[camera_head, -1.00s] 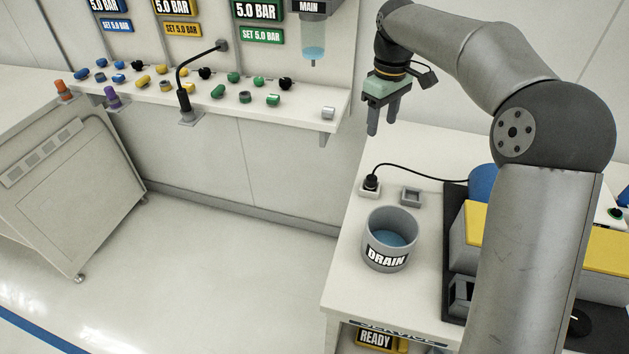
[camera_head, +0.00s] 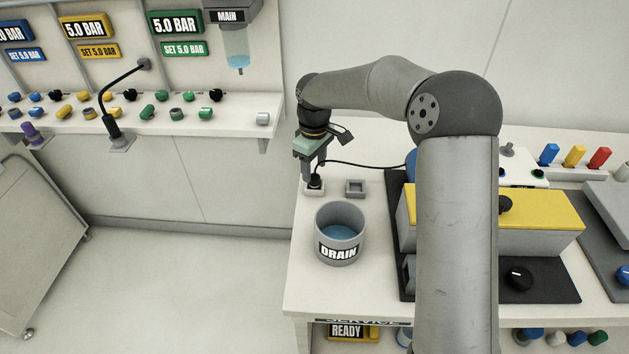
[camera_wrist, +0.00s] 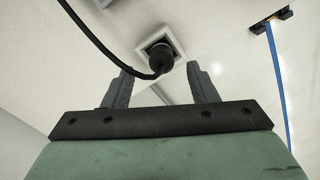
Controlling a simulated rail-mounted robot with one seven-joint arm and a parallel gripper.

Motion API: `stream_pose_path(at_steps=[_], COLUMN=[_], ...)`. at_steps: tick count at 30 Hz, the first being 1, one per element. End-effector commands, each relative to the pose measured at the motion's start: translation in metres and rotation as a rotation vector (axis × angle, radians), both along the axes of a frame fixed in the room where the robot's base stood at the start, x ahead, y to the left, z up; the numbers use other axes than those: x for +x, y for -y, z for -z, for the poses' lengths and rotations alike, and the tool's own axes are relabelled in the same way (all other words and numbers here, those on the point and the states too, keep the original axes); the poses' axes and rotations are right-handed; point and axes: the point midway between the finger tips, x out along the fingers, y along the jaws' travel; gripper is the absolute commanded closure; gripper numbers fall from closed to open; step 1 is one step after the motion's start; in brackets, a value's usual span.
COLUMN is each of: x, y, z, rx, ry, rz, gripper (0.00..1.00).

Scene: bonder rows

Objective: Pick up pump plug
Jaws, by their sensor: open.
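The pump plug is a black round plug (camera_head: 315,183) with a black cable, standing in a pale square socket (camera_head: 308,192) at the bench's back left. In the wrist view the plug (camera_wrist: 161,60) sits in its square socket (camera_wrist: 152,38), in line with the gap between the fingers. My gripper (camera_head: 313,170) is open, pointing down directly above the plug. In the wrist view my gripper (camera_wrist: 160,74) has a finger on each side, with the plug at about tip level. Whether a finger touches it I cannot tell.
An empty grey square holder (camera_head: 355,188) is right of the plug. The grey DRAIN pot (camera_head: 340,232) with blue liquid stands in front. The cable (camera_head: 365,165) runs right behind the holder. A yellow-topped machine (camera_head: 540,210) stands to the right. The shelf with fittings (camera_head: 240,122) is at left.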

Motion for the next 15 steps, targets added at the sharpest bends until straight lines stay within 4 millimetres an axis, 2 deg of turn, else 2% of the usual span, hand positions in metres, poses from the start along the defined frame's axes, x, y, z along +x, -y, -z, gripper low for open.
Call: stream_pose_path(at_steps=[6,14,15], x=[-0.004,-0.003,-0.003], y=[0.001,0.001,0.001], z=[0.029,0.033,0.033], rx=[-0.001,0.0,0.0], ry=[-0.003,0.0,0.0], rz=[-0.001,0.0,0.0], gripper=[0.47,0.47,0.5])
